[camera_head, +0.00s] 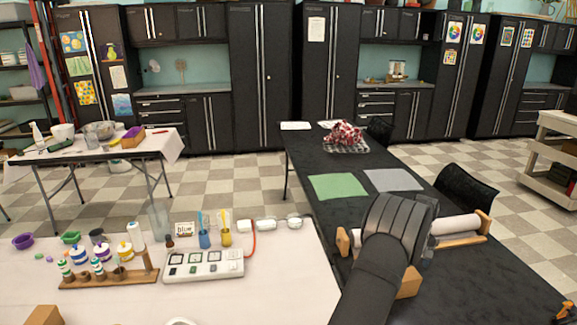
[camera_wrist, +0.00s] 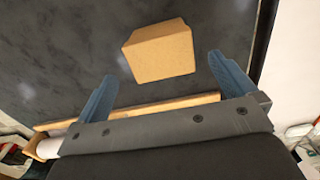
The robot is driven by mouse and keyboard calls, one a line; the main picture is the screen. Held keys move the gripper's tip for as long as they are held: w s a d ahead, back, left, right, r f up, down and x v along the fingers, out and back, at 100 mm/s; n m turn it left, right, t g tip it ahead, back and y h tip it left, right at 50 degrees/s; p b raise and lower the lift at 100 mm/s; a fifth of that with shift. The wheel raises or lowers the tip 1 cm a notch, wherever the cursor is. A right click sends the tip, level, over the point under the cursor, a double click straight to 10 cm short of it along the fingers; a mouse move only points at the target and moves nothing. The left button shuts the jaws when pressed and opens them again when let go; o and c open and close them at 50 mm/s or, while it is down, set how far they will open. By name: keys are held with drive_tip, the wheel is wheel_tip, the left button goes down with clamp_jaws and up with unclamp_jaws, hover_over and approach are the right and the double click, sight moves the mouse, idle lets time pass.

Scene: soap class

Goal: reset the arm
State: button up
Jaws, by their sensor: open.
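My gripper (camera_wrist: 162,68) is open, with its two blue fingers spread wide and nothing held between them. In the wrist view, a plain brown cardboard box (camera_wrist: 158,50) lies beyond and between the fingertips on the black table; I cannot tell how far below them it is. The same box (camera_head: 410,284) shows in the head view, partly hidden behind my black arm. The arm reaches up and over the black table from the bottom, and the gripper fingers are hidden behind it in that view.
A paper roll (camera_head: 456,224) on a wooden holder lies beside my arm. A green sheet (camera_head: 337,186) and a grey sheet (camera_head: 393,180) lie farther back. The white table (camera_head: 290,290) at left holds a bottle rack (camera_head: 108,277) and a white tray (camera_head: 202,264). A black chair (camera_head: 468,188) stands right.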

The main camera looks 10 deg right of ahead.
wheel_tip(320, 180, down, 9)
drive_tip(key=shift+r, duration=2)
drive_tip(key=shift+f, duration=0.15)
